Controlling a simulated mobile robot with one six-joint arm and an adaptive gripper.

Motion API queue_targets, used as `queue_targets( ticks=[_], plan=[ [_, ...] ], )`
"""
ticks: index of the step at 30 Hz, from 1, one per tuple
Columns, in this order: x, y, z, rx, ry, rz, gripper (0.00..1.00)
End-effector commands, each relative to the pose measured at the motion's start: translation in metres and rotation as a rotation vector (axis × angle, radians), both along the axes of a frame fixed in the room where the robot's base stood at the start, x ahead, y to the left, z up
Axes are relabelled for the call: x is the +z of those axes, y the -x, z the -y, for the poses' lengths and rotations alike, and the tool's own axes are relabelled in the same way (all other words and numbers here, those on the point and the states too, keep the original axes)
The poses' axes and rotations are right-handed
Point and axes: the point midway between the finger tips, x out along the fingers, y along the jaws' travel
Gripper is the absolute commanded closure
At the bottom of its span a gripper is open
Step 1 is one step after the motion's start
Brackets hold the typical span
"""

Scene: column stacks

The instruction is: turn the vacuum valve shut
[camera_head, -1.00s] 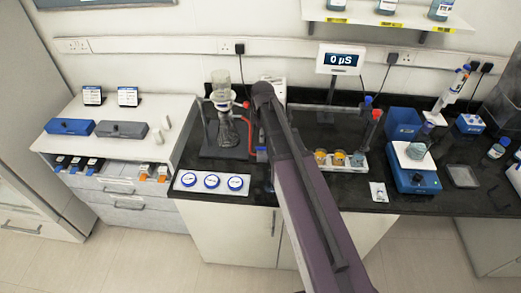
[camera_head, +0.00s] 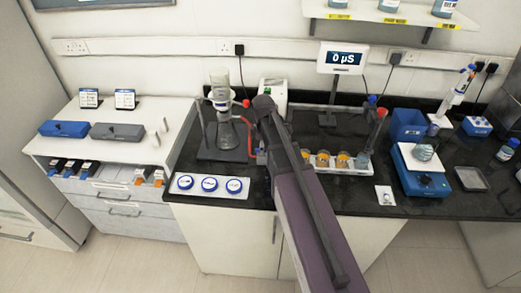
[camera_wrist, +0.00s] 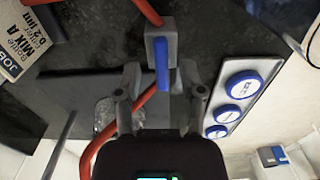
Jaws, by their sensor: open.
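The vacuum valve shows in the wrist view as a grey block (camera_wrist: 160,42) with a blue lever handle (camera_wrist: 161,68). The handle points down the picture. A red hose (camera_wrist: 149,107) runs to the valve from above and continues below it. My gripper (camera_wrist: 162,88) is open, with one finger on each side of the handle's lower end. I cannot tell whether either finger touches it. In the head view my arm hides the gripper and the valve. The glass filter flask (camera_head: 226,133) stands left of my arm, with part of the red hose (camera_head: 251,142) beside it.
A white tray with several blue-rimmed round lids (camera_head: 210,184) lies at the bench front; it also shows in the wrist view (camera_wrist: 249,83). A rack of orange-filled beakers (camera_head: 340,161) stands right of my arm.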

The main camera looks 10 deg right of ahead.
Motion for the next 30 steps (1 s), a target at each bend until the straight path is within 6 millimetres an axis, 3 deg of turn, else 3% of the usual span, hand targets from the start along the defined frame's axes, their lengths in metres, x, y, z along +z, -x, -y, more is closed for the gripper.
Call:
queue_targets(
  ticks=[10, 15, 20, 21, 30],
  plan=[
    [-0.0006, 0.0000, 0.0001, 0.000, 0.000, 0.000, 0.52],
    [-0.0006, 0.0000, 0.0001, 0.000, 0.000, 0.000, 1.00],
    [-0.0006, -0.0005, 0.0002, 0.000, 0.000, 0.001, 1.00],
    [-0.0006, -0.0006, -0.0079, 0.002, -0.001, 0.001, 1.00],
    [-0.0007, -0.0012, -0.0027, -0.031, 0.001, 0.002, 1.00]
  ],
)
